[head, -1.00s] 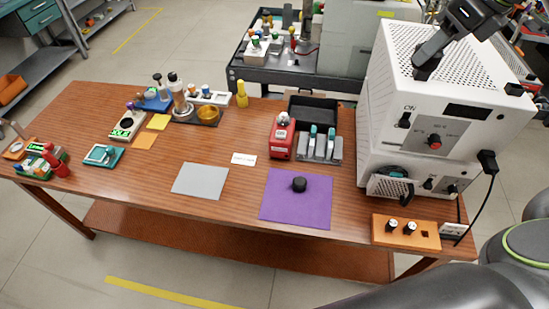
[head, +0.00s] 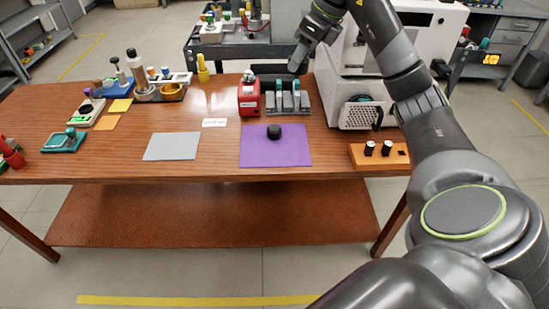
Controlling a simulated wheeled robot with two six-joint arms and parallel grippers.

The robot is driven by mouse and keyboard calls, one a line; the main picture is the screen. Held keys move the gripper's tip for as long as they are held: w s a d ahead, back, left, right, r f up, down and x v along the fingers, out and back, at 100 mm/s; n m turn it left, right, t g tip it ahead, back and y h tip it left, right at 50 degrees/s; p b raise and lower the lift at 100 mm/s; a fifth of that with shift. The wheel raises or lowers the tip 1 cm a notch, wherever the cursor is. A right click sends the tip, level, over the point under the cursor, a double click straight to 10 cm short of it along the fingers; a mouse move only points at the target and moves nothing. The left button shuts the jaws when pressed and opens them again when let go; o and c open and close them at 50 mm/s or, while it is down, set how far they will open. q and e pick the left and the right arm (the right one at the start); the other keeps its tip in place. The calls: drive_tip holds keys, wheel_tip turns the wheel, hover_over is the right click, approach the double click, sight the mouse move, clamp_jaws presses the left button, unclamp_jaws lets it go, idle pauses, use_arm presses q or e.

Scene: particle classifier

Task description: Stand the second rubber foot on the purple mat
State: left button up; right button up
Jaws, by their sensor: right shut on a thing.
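The purple mat (head: 290,153) lies flat on the wooden table's front right part. One black rubber foot (head: 274,132) stands on it, near its back edge, left of its middle. My right gripper (head: 297,62) is up behind the mat, in front of the white machine's left side and above the grey rack. It is shut on a small dark thing, which fits the second rubber foot; its outline is hard to tell from the dark fingers. The front and right of the mat are bare. My left gripper is not in view.
A red device (head: 249,100) and a grey rack (head: 288,107) stand behind the mat. The white machine (head: 345,85) and an orange block (head: 378,157) with two black-and-white parts are to the right. A grey mat (head: 172,146) lies empty to the left.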

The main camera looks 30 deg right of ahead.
drive_tip(key=shift+n+g, duration=0.3)
drive_tip(key=shift+n, duration=0.3)
drive_tip(key=d+b+x, duration=0.1)
drive_tip(key=b+x, duration=0.3)
drive_tip(key=x, duration=0.4)
drive_tip(key=s+d+f+b+x, duration=0.1)
drive_tip(key=b+x, duration=0.3)
drive_tip(key=x, duration=0.5)
drive_tip(key=d+b+x, duration=0.1)
drive_tip(key=b+x, duration=0.3)
drive_tip(key=x, duration=0.5)
drive_tip(key=shift+s+d+f, duration=0.2)
drive_tip(key=shift+s+f, duration=0.05)
drive_tip(key=shift+f, duration=0.05)
wheel_tip(320, 180, down, 4)
drive_tip(key=shift+r, duration=0.25)
drive_tip(key=shift+f, duration=0.3)
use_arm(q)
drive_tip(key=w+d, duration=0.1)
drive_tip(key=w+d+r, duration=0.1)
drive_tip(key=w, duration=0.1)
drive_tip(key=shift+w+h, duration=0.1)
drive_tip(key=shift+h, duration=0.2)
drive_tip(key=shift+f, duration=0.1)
